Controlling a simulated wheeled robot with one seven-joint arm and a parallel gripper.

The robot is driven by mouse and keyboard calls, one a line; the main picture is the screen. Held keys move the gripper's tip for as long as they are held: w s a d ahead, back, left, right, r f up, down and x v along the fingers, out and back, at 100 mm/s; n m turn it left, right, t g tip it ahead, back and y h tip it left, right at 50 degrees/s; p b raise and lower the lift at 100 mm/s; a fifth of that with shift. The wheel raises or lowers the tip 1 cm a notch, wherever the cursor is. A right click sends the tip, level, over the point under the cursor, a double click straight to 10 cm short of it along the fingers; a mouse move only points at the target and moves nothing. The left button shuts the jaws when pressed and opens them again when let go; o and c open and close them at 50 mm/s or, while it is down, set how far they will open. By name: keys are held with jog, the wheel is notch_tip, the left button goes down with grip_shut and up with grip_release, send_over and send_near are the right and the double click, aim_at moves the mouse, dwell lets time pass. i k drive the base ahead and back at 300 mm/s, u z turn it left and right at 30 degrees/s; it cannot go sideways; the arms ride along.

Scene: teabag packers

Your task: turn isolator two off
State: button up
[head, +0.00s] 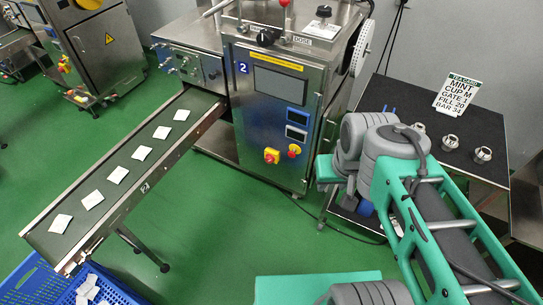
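The machine marked 2 (285,95) stands upright in the upper middle of the head view, a steel cabinet with a blue number plate. Low on its front is a yellow switch plate with a red handle (271,156), which looks like its isolator. The handle's angle is too small to read. Just right of it is a red mushroom button on a yellow base (294,150). My grey and teal arm fills the right side, to the right of these controls and apart from the switch plate. My gripper's fingers cannot be made out.
A conveyor (133,165) with several white teabags runs to the lower left, above a blue crate (30,280). A dark table (400,98) at right holds a card (458,96) and several metal cups (482,155). Another machine (95,45) stands upper left. Green floor before machine 2 is clear.

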aim_at(269, 158)
jog(key=k, duration=1)
jog(key=u, duration=1.35)
jog(key=i, duration=1.25)
jog(key=z, duration=0.55)
jog(key=i, duration=0.45)
jog(key=z, duration=0.05)
